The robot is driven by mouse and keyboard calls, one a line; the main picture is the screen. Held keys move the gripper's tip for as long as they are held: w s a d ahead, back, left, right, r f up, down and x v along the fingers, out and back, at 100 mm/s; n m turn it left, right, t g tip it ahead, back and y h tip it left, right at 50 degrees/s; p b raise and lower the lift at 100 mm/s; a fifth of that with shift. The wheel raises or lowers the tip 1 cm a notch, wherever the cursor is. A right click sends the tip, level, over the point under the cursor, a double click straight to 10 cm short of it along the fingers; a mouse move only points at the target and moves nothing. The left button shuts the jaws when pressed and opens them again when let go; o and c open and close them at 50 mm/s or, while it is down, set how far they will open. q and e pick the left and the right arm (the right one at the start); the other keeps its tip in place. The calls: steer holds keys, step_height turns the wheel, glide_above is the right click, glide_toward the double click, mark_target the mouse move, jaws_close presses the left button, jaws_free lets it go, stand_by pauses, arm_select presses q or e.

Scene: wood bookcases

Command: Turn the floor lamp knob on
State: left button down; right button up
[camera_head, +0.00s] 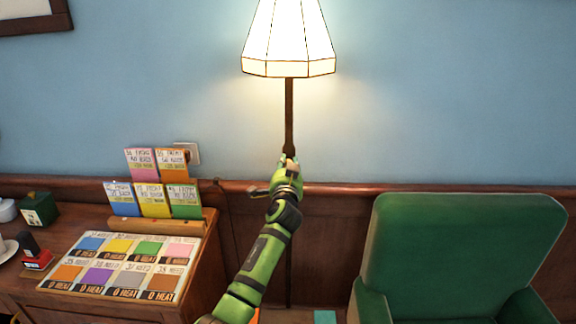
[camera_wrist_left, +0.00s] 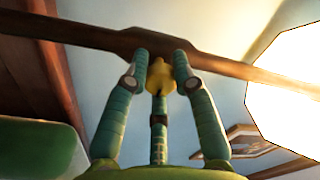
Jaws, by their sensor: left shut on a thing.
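The floor lamp (camera_head: 289,40) stands against the blue wall, and its faceted white shade glows brightly. Its dark pole (camera_head: 289,112) runs down behind my left gripper (camera_head: 289,168). The bright shade also shows at the right of the left wrist view (camera_wrist_left: 290,92), with the brown pole crossing the top. The yellow knob (camera_wrist_left: 160,76) sits on the thicker part of the pole, between the fingers of my left gripper (camera_wrist_left: 160,68). These fingers are shut on it. In the head view the knob is mostly hidden by the gripper. My right gripper is not in view.
A green armchair (camera_head: 460,250) stands close on the right. A wooden desk (camera_head: 195,290) with colored cards (camera_head: 150,200) and a card board (camera_head: 120,265) is on the left. Wood paneling (camera_head: 335,225) lines the lower wall. The air around the upper pole is clear.

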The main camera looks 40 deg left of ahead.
arm_select(q)
steer(key=shift+r, duration=0.1)
steer(key=c, duration=1)
jaws_free()
steer(key=shift+d, duration=0.1)
steer(key=shift+s+d, duration=0.15)
steer(key=shift+s, duration=0.05)
steer(key=v, duration=1.1)
steer(key=shift+s+d, duration=0.15)
steer(key=shift+s, duration=0.05)
